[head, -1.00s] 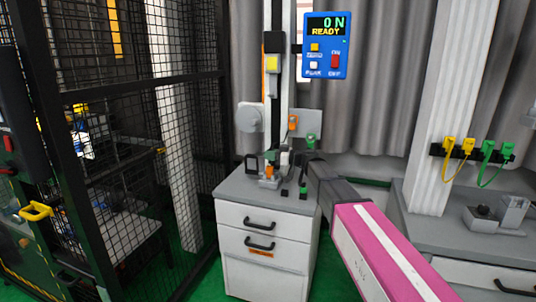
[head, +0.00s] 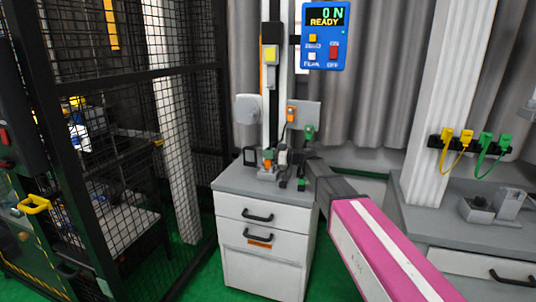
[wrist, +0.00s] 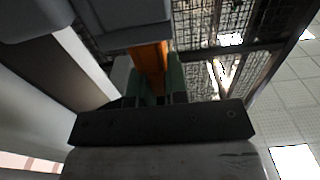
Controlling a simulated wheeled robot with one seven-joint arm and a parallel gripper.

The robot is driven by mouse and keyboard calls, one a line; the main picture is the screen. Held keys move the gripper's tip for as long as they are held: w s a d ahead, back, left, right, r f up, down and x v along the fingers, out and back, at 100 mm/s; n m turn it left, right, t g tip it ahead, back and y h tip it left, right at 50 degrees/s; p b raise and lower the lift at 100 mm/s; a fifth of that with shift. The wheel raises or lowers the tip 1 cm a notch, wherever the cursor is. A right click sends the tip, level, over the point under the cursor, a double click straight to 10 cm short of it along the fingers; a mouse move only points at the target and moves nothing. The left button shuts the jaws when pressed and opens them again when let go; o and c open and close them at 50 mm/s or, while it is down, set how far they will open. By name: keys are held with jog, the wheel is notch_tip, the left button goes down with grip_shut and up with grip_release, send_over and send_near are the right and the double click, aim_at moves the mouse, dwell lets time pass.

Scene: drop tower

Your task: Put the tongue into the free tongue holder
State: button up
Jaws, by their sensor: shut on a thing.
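In the wrist view, my gripper (wrist: 156,82) has its green fingers closed on a flat orange piece (wrist: 149,58). I take this piece for the tongue, but its far end is hidden by a grey block. In the head view, my arm reaches to the fixtures on top of the grey cabinet (head: 235,183), at the foot of the drop tower. A small orange part (head: 267,162) shows there, but my fingertips are too small and covered to make out. I cannot tell which fixture is the free tongue holder, or whether the held piece touches one.
The tower's column (head: 270,75) rises behind the cabinet, with a blue display (head: 323,37) reading 0 N, READY. An orange plug (head: 291,113) and a green plug (head: 309,132) are beside it. A black mesh cage (head: 110,120) stands left, a grey counter (head: 450,225) right.

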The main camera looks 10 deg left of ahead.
jog(key=shift+f, duration=0.15)
jog(key=o, duration=0.8)
jog(key=shift+d, duration=0.1)
jog(key=d, duration=1)
jog(key=shift+s+d, duration=0.3)
jog(key=shift+s, duration=0.15)
